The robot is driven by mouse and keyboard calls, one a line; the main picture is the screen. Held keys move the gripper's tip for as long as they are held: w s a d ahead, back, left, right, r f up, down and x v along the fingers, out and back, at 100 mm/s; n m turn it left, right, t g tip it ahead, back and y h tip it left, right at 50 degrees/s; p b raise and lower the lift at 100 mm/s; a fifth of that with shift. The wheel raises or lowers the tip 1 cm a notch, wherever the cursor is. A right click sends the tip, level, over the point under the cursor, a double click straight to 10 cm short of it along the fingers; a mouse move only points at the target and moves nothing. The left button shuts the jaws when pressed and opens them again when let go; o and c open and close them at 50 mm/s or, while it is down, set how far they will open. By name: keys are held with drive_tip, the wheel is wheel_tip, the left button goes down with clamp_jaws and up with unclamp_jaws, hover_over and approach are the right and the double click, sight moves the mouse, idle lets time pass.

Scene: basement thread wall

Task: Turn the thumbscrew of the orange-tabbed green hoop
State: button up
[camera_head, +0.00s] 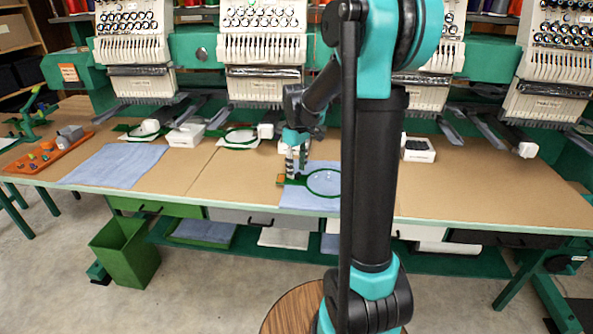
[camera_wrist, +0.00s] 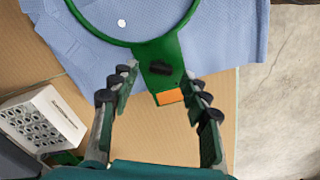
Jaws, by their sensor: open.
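The green hoop (camera_head: 323,170) lies on a blue cloth (camera_head: 310,202) near the table's front edge. In the wrist view the hoop (camera_wrist: 136,41) shows only in part, cut off by the top edge. Its green bracket carries a dark thumbscrew (camera_wrist: 159,68) and an orange tab (camera_wrist: 169,97) at its end. My gripper (camera_wrist: 163,82) is open, with one finger on each side of the bracket and thumbscrew. I cannot tell whether either finger touches the bracket. In the head view my gripper (camera_head: 295,170) is over the bracket end of the hoop, and my arm hides part of the scene.
A white box with round holes (camera_wrist: 40,117) stands left of my gripper in the wrist view. Embroidery machines (camera_head: 262,50) line the back of the table. Another blue cloth (camera_head: 115,165) and an orange tray (camera_head: 50,152) with parts lie at left. The brown tabletop (camera_head: 480,195) at right is mostly clear.

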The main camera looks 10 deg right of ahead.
drive_tip(key=shift+f, duration=0.6)
clamp_jaws()
drive_tip(key=m, duration=0.5)
drive_tip(key=shift+d+m, duration=0.1)
drive_tip(key=shift+m, duration=0.3)
drive_tip(key=m, duration=0.5)
drive_tip(key=shift+d+m, duration=0.1)
drive_tip(key=shift+m, duration=0.6)
